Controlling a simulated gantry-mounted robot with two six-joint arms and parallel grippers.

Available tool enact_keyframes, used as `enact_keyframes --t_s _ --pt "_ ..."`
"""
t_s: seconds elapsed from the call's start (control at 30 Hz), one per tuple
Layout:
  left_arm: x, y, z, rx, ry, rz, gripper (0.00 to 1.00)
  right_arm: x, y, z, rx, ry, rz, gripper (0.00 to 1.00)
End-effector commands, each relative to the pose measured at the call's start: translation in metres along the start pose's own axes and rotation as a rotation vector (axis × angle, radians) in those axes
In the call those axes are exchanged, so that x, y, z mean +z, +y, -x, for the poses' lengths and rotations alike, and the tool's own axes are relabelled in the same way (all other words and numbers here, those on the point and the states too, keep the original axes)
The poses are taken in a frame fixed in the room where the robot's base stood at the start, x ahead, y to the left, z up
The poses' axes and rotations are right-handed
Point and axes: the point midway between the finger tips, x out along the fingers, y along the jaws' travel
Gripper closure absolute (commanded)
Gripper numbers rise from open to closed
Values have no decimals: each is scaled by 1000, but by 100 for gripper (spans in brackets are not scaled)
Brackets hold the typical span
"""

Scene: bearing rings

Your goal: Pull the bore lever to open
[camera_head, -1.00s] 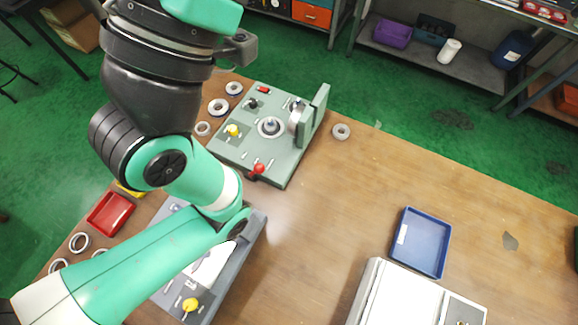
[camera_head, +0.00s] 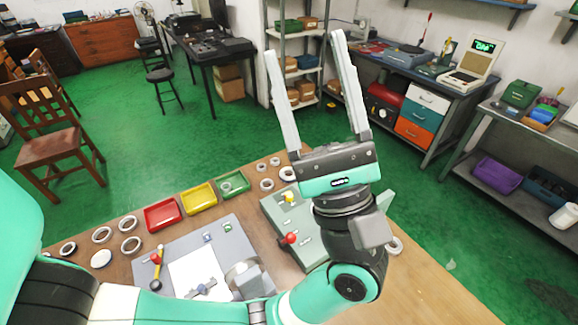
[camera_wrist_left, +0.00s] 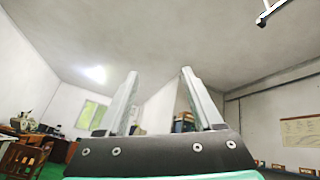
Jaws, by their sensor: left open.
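My left gripper (camera_head: 304,45) is open and empty. It points upward in the head view, well above the table, and the left wrist view (camera_wrist_left: 159,73) shows its two fingers against the ceiling. A green fixture (camera_head: 308,252) stands on the table behind and below the arm, which hides its right part. It carries a red-knobbed lever (camera_head: 289,238) and a yellow-knobbed lever (camera_head: 289,197). A grey fixture (camera_head: 235,230) lies nearer, with a red and yellow lever (camera_head: 156,268) at its left. I cannot tell which lever is the bore lever. My right gripper is not in view.
Red (camera_head: 163,213), yellow (camera_head: 198,198) and green (camera_head: 233,184) trays line the table's far edge. Several metal rings lie at the left, including one ring (camera_head: 131,246), and more lie near the green fixture. The table (camera_head: 420,300) is bare at lower right.

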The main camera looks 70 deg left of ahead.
Motion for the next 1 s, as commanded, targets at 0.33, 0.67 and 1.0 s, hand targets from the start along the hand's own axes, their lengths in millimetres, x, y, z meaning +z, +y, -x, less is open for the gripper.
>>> enact_keyframes --t_s 0.33,0.67,1.0 --pt "-243 79 324 205 886 42 32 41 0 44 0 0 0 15" --pt "-262 118 399 148 971 -95 32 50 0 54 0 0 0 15" --pt "-304 127 368 154 968 -97 32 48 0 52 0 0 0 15"
